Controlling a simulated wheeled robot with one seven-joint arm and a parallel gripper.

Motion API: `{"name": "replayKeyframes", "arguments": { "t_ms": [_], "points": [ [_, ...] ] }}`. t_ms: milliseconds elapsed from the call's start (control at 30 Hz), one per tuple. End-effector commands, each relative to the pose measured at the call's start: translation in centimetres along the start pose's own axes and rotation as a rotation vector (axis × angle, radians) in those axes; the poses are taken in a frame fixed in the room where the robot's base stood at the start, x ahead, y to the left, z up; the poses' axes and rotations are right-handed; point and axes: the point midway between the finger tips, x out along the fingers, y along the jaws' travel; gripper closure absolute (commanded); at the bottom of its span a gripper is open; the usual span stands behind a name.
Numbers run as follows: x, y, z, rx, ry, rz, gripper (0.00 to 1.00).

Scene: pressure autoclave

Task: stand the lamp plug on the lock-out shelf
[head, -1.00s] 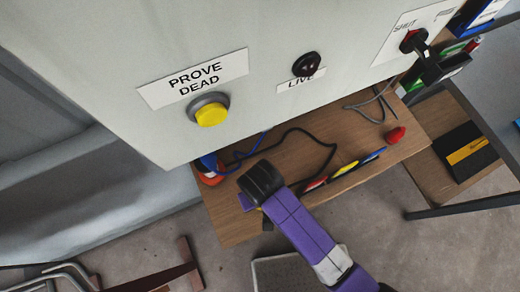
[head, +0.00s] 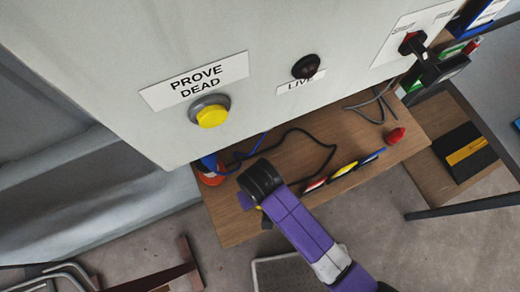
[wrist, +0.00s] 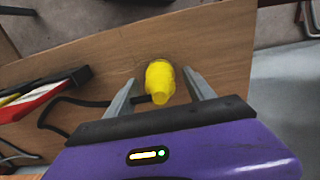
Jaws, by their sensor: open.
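A yellow plug (wrist: 159,82), which I take to be the lamp plug, is on the wooden shelf (wrist: 222,75) with a black cord running from its left side. My gripper (wrist: 160,78) is open, with one finger on each side of the plug and gaps visible between. I cannot tell whether the plug stands or lies. In the head view the wooden shelf (head: 232,225) is under the grey cabinet, and my arm hides nearly all of the plug.
The cabinet has a yellow PROVE DEAD button (head: 212,115) and a dark LIVE lamp (head: 306,66). Red, yellow and blue pens (head: 344,170) lie at the shelf's front edge. A red object (head: 396,135) is at right, an orange-red object (head: 210,178) at left.

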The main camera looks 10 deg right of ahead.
Motion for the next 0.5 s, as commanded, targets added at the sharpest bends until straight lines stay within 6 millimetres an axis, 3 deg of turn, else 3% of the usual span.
{"name": "replayKeyframes", "arguments": {
  "t_ms": [300, 500],
  "points": [
    [-4.9, 0.0, -0.1, 0.0, 0.005, -0.001, 0.37],
    [-6.7, 0.0, -0.1, 0.0, 0.003, -0.001, 0.37]
  ]
}}
